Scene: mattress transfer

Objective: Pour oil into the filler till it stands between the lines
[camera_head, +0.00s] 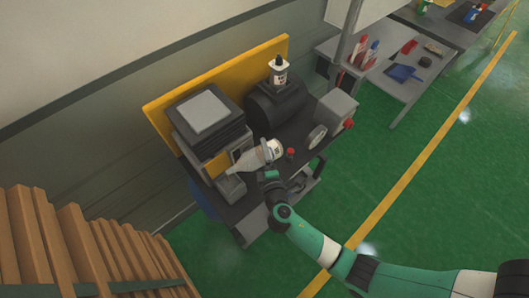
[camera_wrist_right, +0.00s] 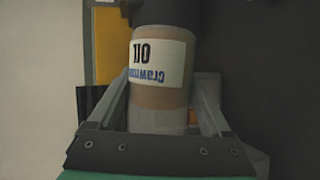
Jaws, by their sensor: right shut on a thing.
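The oil bottle (camera_head: 268,151) is pale with a white label and lies tilted in the head view, its narrow end toward the lower left, at the machine. My right gripper (camera_head: 268,174) is shut on it. In the right wrist view the bottle (camera_wrist_right: 160,62) stands between the two fingers, its "OIL" label upside down and amber showing through its wall. The machine (camera_head: 207,113) is dark with a grey top. A grey box-shaped part (camera_head: 231,188) lies below the narrow end. I cannot make out the filler opening, the lines or the oil level. My left gripper is not in view.
A small red cap (camera_head: 290,152) stands on the bench right of the bottle. A black-capped bottle (camera_head: 279,73) stands on a dark drum (camera_head: 276,103). A yellow panel (camera_head: 262,62) rises behind. Wooden slats (camera_head: 80,250) fill the lower left. Green floor is open at right.

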